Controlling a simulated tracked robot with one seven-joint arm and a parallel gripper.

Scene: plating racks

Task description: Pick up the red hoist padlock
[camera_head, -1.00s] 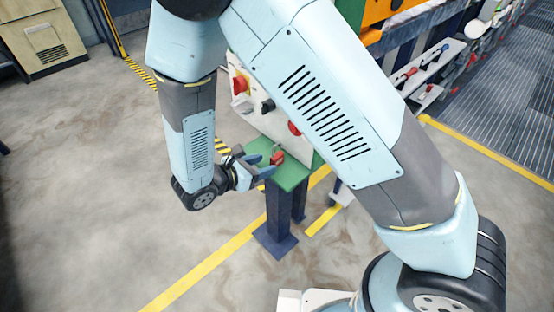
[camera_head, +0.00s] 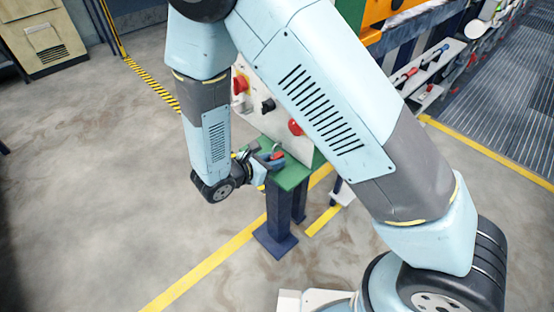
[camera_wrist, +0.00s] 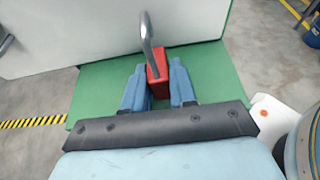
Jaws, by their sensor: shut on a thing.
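The red hoist padlock shows in the wrist view (camera_wrist: 157,68), a red block with a grey metal shackle rising from it. In the head view a small red part of the padlock (camera_head: 277,155) shows at the fingertips. My gripper (camera_wrist: 159,82) has its two blue fingers on either side of the red body, shut on it. In the head view my gripper (camera_head: 268,160) is over the green stand top (camera_head: 292,177), in front of the white panel. I cannot tell whether the padlock still touches the green top.
The white panel (camera_head: 299,146) stands upright behind the padlock, with a red knob (camera_head: 240,85), a black switch (camera_head: 268,105) and a red button (camera_head: 295,127). A dark blue post (camera_head: 280,212) holds the green top. The floor at the left is clear.

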